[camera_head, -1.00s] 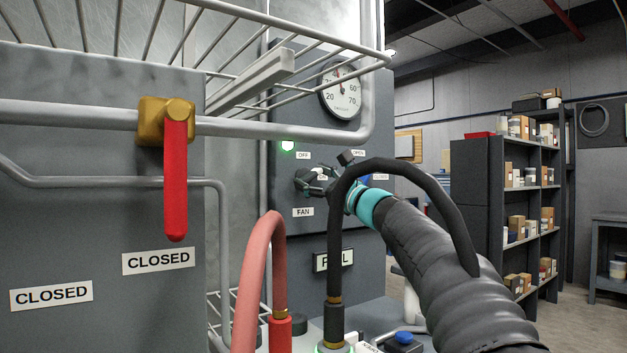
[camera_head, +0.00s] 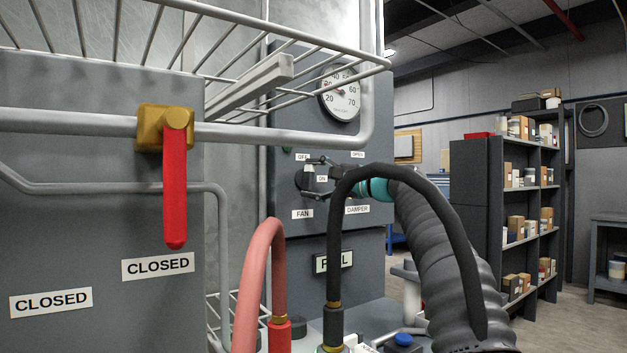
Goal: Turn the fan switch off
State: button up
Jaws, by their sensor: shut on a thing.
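The fan switch (camera_head: 303,181) is a dark round knob on the grey control panel (camera_head: 289,230), above the FAN label (camera_head: 303,213). The OFF label (camera_head: 303,157) is above it and the ON label (camera_head: 322,178) to its right. The knob's grip looks roughly upright, towards OFF. My gripper (camera_head: 311,178) reaches in from the right, with one finger above and one below the knob's grip, and is shut on it. The indicator lamp (camera_head: 287,149) above the switch is dark. The damper control is hidden behind my arm and its black hose.
A wire rack (camera_head: 290,115) and a rail with a red-handled valve (camera_head: 175,185) stand in front at left. A red hose (camera_head: 262,250) rises near the panel. A dial gauge (camera_head: 341,92) is above. Shelving (camera_head: 482,190) stands back right, with open floor beside it.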

jog(key=shift+n+g+h, duration=0.3)
jog(key=shift+n, duration=0.5)
jog(key=o, duration=1.1)
jog(key=shift+o, duration=0.2)
jog(key=v, duration=1.2)
